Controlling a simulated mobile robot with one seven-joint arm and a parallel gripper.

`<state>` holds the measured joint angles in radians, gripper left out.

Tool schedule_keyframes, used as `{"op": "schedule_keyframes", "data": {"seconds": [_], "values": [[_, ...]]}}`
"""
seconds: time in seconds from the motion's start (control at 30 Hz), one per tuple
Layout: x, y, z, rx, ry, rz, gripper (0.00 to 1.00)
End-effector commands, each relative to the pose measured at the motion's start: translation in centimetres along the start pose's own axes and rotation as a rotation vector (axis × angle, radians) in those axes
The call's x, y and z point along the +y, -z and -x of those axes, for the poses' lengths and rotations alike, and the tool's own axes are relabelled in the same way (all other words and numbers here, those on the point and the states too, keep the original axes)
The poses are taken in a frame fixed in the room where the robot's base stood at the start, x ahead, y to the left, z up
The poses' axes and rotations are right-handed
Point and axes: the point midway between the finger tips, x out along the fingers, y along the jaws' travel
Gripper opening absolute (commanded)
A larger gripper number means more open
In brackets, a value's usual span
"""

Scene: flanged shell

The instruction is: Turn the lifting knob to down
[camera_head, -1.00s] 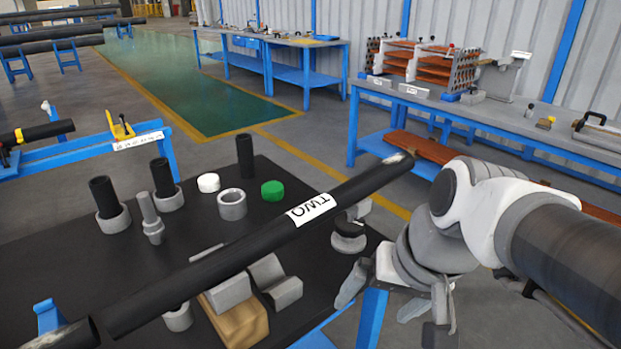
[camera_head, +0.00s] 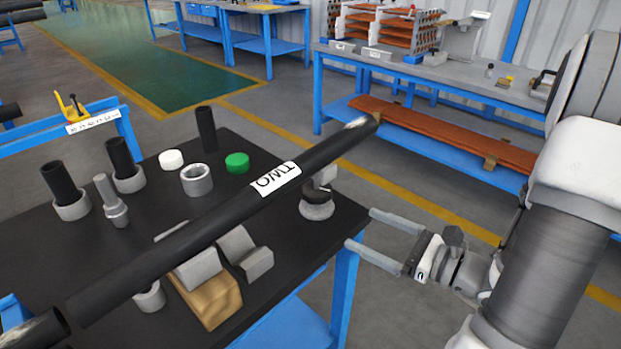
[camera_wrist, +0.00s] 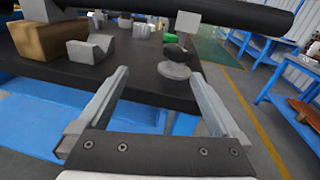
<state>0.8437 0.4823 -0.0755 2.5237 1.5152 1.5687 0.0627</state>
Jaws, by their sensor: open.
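What looks like the lifting knob, a round grey piece (camera_head: 317,209) with a dark upper part, sits at the right end of the black table (camera_head: 205,255), under the long black pipe (camera_head: 228,218) marked "TWO". The pipe partly hides its top. The knob also shows in the wrist view (camera_wrist: 174,69), ahead of and between my fingers. I cannot read its setting. My gripper (camera_head: 360,228) is open and empty, just right of the table's edge, with both fingers pointing towards the knob and apart from it. In the wrist view, my gripper (camera_wrist: 160,76) spans the table's near edge.
Grey V-shaped blocks (camera_head: 245,255) and a tan block (camera_head: 210,300) stand beneath the pipe. White (camera_head: 171,160) and green (camera_head: 237,162) caps, a grey ring (camera_head: 197,180) and several fittings stand behind it. A blue workbench (camera_head: 440,75) is farther back. Open floor lies right of the table.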

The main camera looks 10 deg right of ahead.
Motion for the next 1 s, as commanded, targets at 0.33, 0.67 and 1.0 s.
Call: {"op": "schedule_keyframes", "data": {"seconds": [0.33, 0.67, 1.0], "values": [[-2.1, 1.0, -0.1, -0.042, 0.123, -0.076, 1.0], [-2.8, 0.8, -7.0, -0.041, 0.118, -0.073, 1.0], [-3.7, 0.5, -13.6, -0.042, 0.121, -0.074, 1.0]]}}
